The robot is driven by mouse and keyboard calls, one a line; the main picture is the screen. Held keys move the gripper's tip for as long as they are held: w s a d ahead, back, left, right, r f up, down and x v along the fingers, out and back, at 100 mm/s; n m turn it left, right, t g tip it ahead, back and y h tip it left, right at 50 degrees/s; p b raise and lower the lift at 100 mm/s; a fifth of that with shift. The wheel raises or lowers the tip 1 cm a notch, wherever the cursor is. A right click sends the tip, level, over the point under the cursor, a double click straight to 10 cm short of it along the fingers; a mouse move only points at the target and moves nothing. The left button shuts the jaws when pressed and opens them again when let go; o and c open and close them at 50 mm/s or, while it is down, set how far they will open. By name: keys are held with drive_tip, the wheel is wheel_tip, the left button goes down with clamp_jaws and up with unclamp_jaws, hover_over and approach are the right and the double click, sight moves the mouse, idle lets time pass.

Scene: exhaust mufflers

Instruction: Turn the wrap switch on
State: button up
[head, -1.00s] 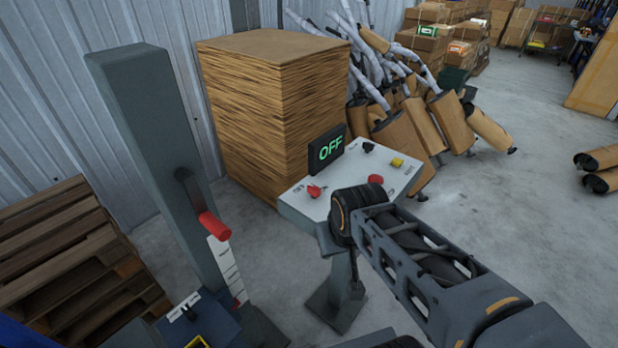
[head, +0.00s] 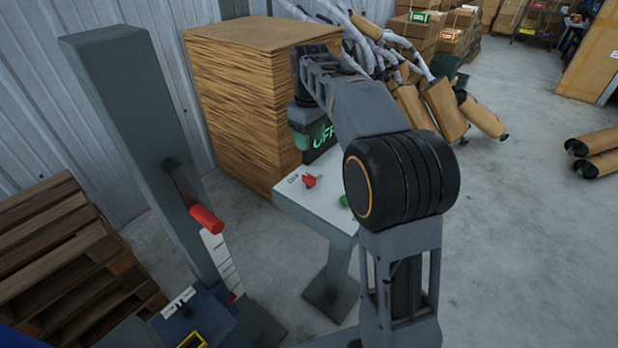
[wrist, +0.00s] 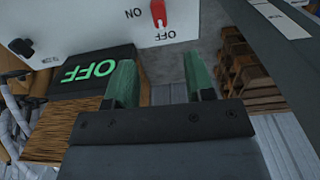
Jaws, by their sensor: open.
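The control panel (head: 312,203) is a light sloped box on a pedestal. Its red rotary switch (head: 309,181) shows near the left edge, and in the wrist view the red switch (wrist: 158,12) is at the top edge, between the ON label (wrist: 133,13) and the OFF label (wrist: 165,36), with its tip toward OFF. The black display (wrist: 90,70) reads OFF in green. My gripper (wrist: 158,80) is open and empty, its green fingers apart, near the display and away from the switch. In the head view the arm hides most of my gripper (head: 303,138).
A stack of cardboard (head: 235,110) stands behind. Mufflers (head: 445,108) lean at the back.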

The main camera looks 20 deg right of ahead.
sight(309, 176)
drive_tip(key=f, duration=0.9)
drive_tip(key=f+b, duration=0.1)
drive_tip(key=f, duration=0.3)
drive_tip(key=shift+w+f, duration=0.25)
drive_tip(key=shift+f, duration=0.1)
clamp_jaws()
